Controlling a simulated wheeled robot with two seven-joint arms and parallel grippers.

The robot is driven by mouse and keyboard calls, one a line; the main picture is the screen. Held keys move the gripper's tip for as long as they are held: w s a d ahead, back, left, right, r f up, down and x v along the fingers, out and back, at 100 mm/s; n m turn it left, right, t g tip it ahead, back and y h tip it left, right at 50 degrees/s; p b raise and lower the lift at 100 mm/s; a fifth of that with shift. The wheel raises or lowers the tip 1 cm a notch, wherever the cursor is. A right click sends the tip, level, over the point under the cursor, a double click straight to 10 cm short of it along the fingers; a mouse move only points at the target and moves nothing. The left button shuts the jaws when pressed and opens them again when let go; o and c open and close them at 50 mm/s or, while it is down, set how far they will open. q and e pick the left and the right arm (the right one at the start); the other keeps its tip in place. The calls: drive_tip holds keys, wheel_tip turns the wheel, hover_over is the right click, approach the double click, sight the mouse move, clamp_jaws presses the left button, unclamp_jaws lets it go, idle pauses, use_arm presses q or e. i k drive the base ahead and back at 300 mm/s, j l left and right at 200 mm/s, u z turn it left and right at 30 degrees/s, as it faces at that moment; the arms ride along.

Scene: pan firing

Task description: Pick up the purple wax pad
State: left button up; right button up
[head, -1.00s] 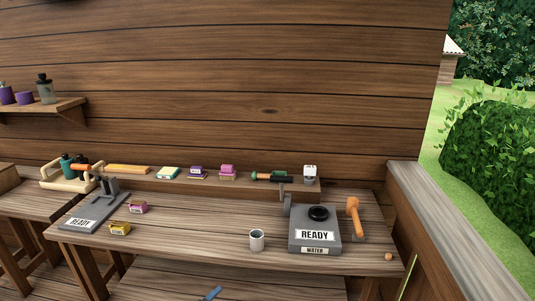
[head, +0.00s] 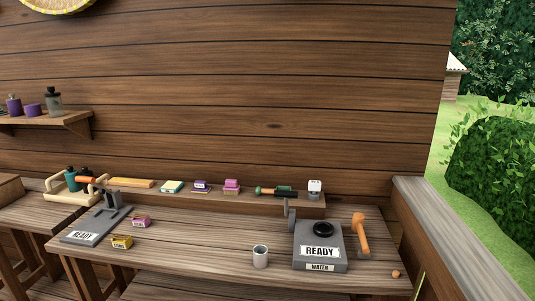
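A small purple-and-white pad-like block (head: 201,186) sits on the raised back ledge of the workbench, left of the middle. It looks like the purple wax pad, but it is too small to read. A pink block or stack (head: 232,187) sits just to its right, and a teal-and-pale-yellow block (head: 171,187) to its left. Neither of my grippers is in view.
On the bench (head: 200,250) stand a magenta box (head: 141,222), a yellow box (head: 122,242), a grey cup (head: 260,256), a grey READY water unit (head: 320,258) and an orange-handled tool (head: 360,232). A bottle caddy (head: 62,193) is at left. The bench centre is mostly clear.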

sight(200, 186)
drive_tip(key=i, duration=1)
